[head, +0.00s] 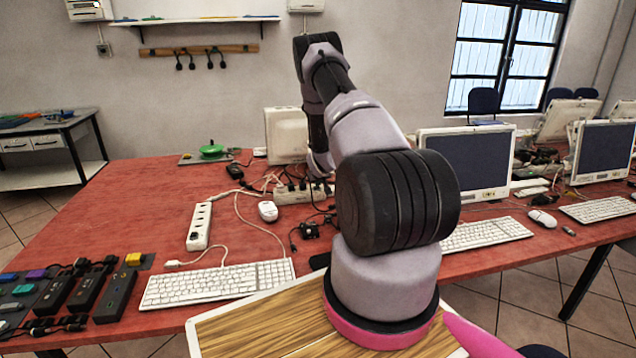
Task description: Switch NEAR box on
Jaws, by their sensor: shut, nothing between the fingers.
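Two white power strips lie on the red table among cables. The nearer strip (199,227) lies lengthwise away from me, with no plug clearly seen in it. The farther strip (294,196) lies crosswise, with dark plugs along it. I cannot read a label or tell a switch's state on either. My arm reaches up and over the table, and its end comes down by the right part of the farther strip. My gripper (322,178) is shut and empty there, mostly hidden behind my arm. I cannot tell whether it touches the strip or the plugs.
A mouse (268,211) and a keyboard (219,284) lie near the strips. Black boxes (88,290) stand front left. A monitor (468,164) stands right of my arm. A green round object (211,150) sits at the back.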

